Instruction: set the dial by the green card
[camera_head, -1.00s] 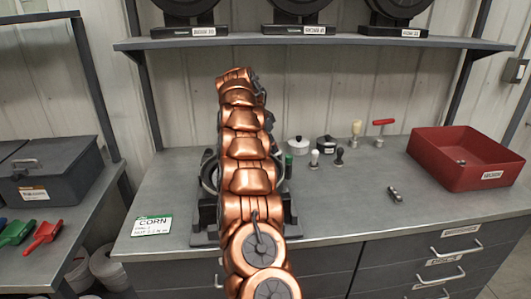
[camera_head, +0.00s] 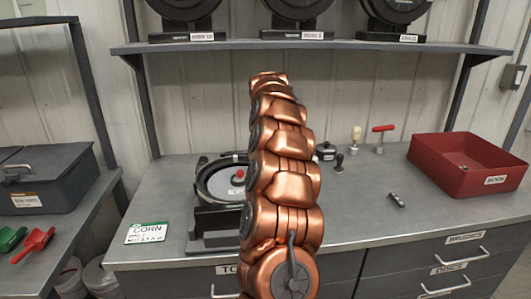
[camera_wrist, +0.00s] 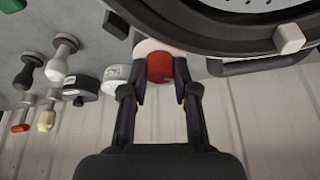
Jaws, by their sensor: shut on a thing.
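The green-edged white card (camera_head: 147,232) lies at the bench's front left. It reads CORN at the top; its smaller lines are not legible. The seed meter (camera_head: 222,182) stands beside it, with a round plate and a red centre piece, partly hidden by my arm. In the wrist view, my gripper (camera_wrist: 160,80) is shut on a red knob (camera_wrist: 160,66) in front of a pale round face, beside the meter's dark rim (camera_wrist: 215,35). I cannot read any marks on that face. My gripper is hidden behind my arm in the head view.
Handled pieces (camera_wrist: 56,62) and squat round pieces (camera_wrist: 82,88) stand near my gripper. A red bin (camera_head: 470,165) is at the bench's right, and a small metal piece (camera_head: 396,199) lies left of it. A shelf (camera_head: 330,45) with dark discs hangs above.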

